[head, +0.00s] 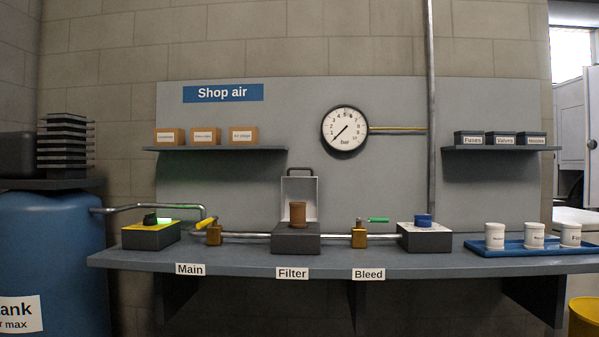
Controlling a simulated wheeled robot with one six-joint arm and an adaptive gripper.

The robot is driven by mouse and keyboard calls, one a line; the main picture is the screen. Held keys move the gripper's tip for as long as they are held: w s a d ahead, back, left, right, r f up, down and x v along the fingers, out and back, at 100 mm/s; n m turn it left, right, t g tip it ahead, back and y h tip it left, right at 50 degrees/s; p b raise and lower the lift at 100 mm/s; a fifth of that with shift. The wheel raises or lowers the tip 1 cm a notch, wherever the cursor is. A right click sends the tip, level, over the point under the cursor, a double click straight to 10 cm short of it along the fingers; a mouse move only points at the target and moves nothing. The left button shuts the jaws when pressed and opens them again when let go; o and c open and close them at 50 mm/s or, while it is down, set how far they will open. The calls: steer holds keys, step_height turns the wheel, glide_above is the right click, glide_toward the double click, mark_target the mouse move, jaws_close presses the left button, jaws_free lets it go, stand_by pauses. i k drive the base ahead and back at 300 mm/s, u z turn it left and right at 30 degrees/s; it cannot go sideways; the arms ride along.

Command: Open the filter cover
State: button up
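The filter housing (296,238) is a dark grey box on the bench, above the "Filter" label. Its cover (299,186) is a pale panel with a dark handle on top, and it stands upright behind the housing, so the cover is raised. A brown cylindrical filter element (298,215) stands exposed on top of the housing, in front of the cover. My gripper is not in view.
On the bench (225,264), the main valve (214,234) has a yellow handle and the bleed valve (359,237) a green one. The pressure gauge (345,131) hangs above. A blue tray (540,248) holds white cups. A blue tank (50,250) stands left.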

mark_target(305, 189)
steer(key=z, duration=0.05)
steer(key=k, duration=0.55)
steer(key=u, duration=1)
steer(key=i, duration=1.45)
steer(key=z, duration=0.45)
